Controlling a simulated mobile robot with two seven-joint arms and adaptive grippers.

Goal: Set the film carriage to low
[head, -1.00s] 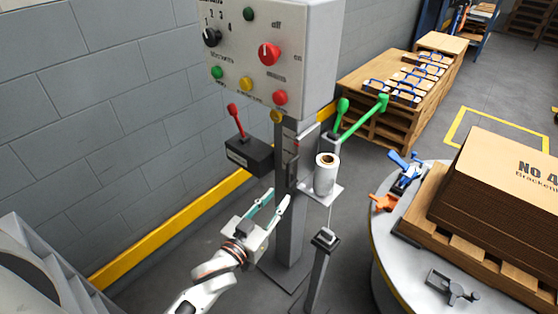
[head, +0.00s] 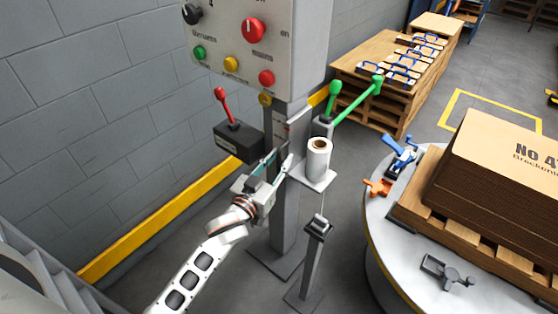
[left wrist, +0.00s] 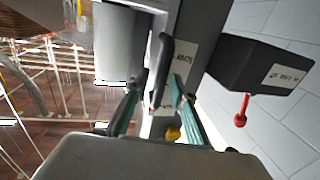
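The film carriage is a pale plate (head: 318,180) on the grey mast (head: 284,218), with a white film roll (head: 318,160) standing upright on it. In the left wrist view the roll (left wrist: 120,45) is at upper left. A dark upright handle (left wrist: 164,62) stands by the mast, beside a small white label. My left gripper (head: 277,162) is open just left of the carriage. In the left wrist view its fingertips (left wrist: 156,84) are spread on either side of the handle's line; I cannot tell whether they touch it. My right gripper is out of view.
A black box (head: 238,142) with a red lever (head: 221,95) is left of the mast. The control panel (head: 291,55) is above. Green levers (head: 354,104) are behind the roll. A short post (head: 314,250) stands in front. The loaded turntable (head: 405,235) is at right.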

